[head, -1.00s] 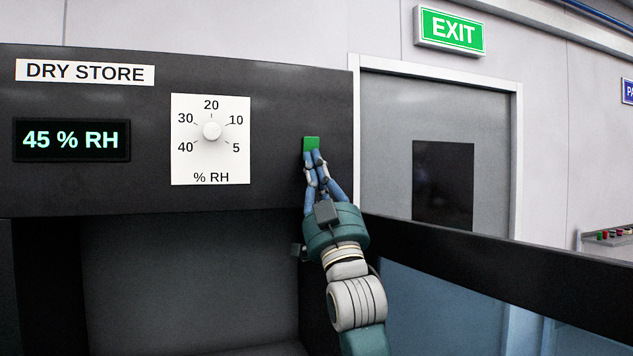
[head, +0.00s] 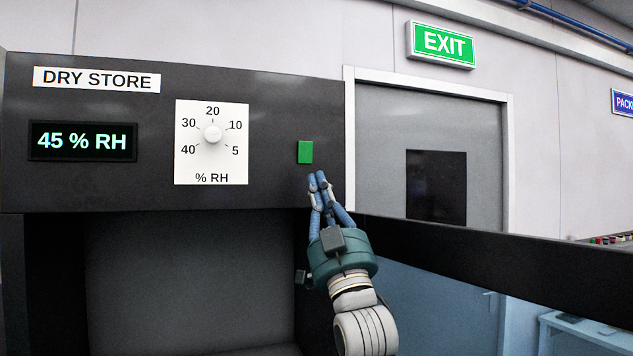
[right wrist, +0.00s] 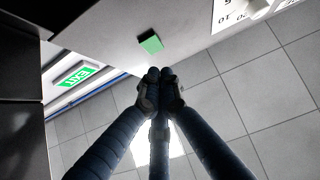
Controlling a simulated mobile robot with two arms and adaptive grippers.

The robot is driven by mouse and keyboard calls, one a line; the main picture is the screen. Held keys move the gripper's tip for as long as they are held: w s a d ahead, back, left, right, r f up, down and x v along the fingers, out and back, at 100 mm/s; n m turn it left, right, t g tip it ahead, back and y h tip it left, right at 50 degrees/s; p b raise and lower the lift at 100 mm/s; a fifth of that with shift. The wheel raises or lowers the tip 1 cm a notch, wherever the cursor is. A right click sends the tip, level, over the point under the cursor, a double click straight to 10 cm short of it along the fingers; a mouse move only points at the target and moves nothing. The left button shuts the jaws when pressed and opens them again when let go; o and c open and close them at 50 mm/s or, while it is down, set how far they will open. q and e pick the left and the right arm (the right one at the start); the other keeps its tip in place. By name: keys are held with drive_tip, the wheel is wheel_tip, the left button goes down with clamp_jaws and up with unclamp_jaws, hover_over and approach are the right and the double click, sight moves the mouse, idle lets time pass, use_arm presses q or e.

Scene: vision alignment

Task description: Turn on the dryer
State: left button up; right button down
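The dryer is a dark cabinet (head: 270,110) labelled DRY STORE, with a display (head: 82,141) reading 45 % RH. A white dial plate (head: 212,170) carries a round knob (head: 212,132). A green button (head: 305,152) sits on the panel right of the dial; it also shows in the right wrist view (right wrist: 151,44). My right gripper (head: 318,176) has its fingertips together just below the button in the head view. In the right wrist view the closed fingertips (right wrist: 160,74) are empty, with a gap to the button. My left gripper is not in view.
A dark horizontal bar (head: 480,255) runs right from the cabinet, beside my right arm. The cabinet's lower front has an open recess (head: 180,270). Behind stand a grey door (head: 380,140) and an EXIT sign (head: 441,44).

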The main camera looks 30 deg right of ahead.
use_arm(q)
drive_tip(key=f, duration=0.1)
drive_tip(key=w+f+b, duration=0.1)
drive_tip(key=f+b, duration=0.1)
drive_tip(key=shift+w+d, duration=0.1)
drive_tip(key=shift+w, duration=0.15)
use_arm(e)
drive_tip(key=v, duration=0.6)
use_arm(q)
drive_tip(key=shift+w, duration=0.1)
